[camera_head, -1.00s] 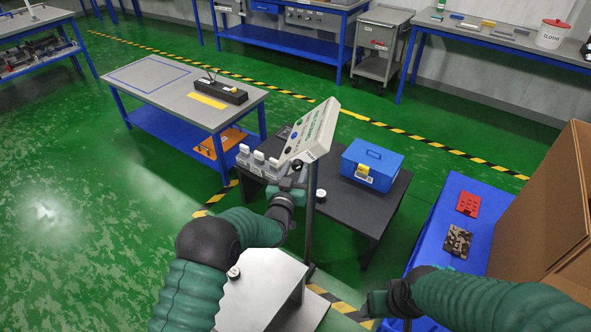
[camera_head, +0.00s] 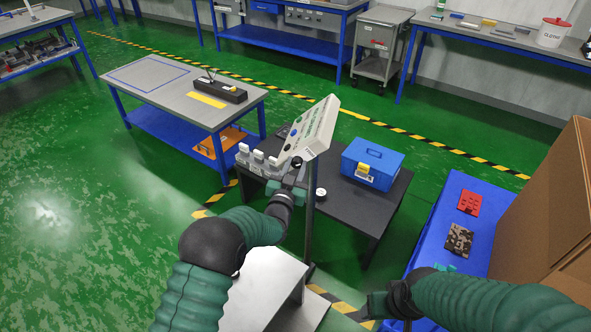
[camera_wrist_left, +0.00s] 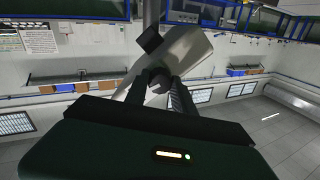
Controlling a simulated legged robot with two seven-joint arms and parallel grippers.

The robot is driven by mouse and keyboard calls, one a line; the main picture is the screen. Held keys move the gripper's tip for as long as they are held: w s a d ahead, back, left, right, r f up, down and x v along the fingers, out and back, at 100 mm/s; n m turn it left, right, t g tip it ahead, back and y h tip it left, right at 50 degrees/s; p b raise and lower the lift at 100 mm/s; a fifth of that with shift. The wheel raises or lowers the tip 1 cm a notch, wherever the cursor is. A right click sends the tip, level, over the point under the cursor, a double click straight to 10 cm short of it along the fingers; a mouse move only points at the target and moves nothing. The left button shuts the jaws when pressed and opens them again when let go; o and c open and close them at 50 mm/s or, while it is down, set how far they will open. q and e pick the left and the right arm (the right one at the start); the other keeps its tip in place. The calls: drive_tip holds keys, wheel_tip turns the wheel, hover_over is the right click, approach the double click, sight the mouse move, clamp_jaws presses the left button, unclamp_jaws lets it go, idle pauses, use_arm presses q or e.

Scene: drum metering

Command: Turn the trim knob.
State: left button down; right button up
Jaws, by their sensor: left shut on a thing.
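A pale control panel (camera_head: 310,132) stands tilted on a post in the middle of the head view. My left gripper (camera_head: 297,168) is at its lower edge, where a small dark round part shows. In the left wrist view the two dark fingers (camera_wrist_left: 158,86) are closed around a small grey knob (camera_wrist_left: 157,83) at the panel's end (camera_wrist_left: 184,55). A black block (camera_wrist_left: 150,39) sits on the panel apart from the fingers. The knob is mostly hidden, so its angle cannot be told. My right gripper (camera_head: 374,305) is at the lower right, away from the panel; its jaws are unclear.
A dark table (camera_head: 345,205) with a blue toolbox (camera_head: 372,163) stands behind the post. A grey-topped bench (camera_head: 165,82) is at the left. A blue table (camera_head: 440,225) and a large cardboard box (camera_head: 535,205) are at the right. A silver surface (camera_head: 255,300) lies below my left arm.

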use_arm(q)
drive_tip(key=shift+f+m+b, duration=0.1)
drive_tip(key=shift+m+b, duration=0.7)
drive_tip(key=shift+m, duration=0.7)
drive_tip(key=shift+d, duration=0.1)
drive_tip(key=c, duration=1.1)
unclamp_jaws()
drive_tip(key=shift+o, duration=0.2)
drive_tip(key=shift+s, duration=0.1)
drive_tip(key=v, duration=1.6)
drive_tip(key=shift+s, duration=0.35)
